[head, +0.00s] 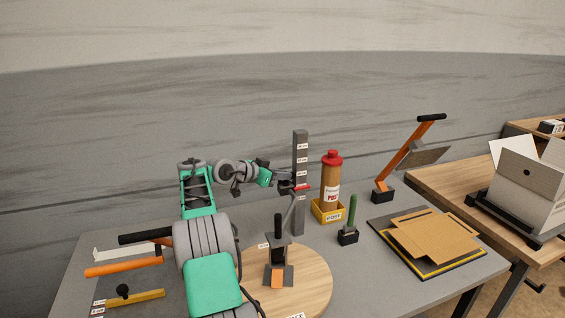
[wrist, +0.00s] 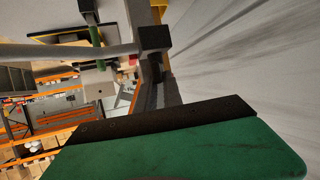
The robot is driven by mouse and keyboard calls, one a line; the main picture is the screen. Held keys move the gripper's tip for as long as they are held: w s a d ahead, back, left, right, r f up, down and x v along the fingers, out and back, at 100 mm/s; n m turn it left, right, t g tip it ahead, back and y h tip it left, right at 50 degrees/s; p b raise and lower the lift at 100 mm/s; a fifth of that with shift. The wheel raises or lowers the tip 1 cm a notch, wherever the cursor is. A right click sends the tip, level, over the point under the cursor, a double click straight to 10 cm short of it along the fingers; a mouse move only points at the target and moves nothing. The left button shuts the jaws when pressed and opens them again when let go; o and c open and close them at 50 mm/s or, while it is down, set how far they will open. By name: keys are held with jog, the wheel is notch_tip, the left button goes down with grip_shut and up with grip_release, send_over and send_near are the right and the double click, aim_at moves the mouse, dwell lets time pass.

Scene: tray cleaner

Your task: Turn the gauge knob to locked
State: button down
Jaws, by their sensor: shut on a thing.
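The gauge is a tall dark grey post (head: 299,152) with white labels, standing on the grey table. A slider with a red pointer (head: 302,188) sits partway up it. My gripper (head: 284,186) reaches in from the left, level with the slider, and is shut on a small dark part at its left side, which I take to be the gauge knob. The fingers and knob are too small to tell apart, and the knob's turn cannot be read. In the wrist view, my green and black gripper body fills the bottom and hides the grip; a grey rod (wrist: 85,50) crosses above it.
A round wooden board (head: 315,290) with a black-handled clamp (head: 278,265) lies below my arm. A red-capped bottle (head: 331,180) in a yellow holder and a green-handled tool (head: 352,220) stand right of the post. An orange lever (head: 405,155) rises farther right.

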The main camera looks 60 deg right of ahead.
jog(key=r+g+p, duration=0.1)
jog(key=p, duration=0.2)
jog(key=shift+w+m, duration=0.15)
jog(key=shift+m, duration=0.25)
jog(key=shift+f+y+p, duration=0.3)
jog(key=shift+f, duration=0.1)
jog(key=c, duration=1.8)
grip_release()
jog(key=shift+o, duration=0.2)
jog(key=b+v, duration=0.2)
jog(key=v, duration=0.5)
jog(key=shift+w+a, duration=0.15)
jog(key=shift+a, duration=0.15)
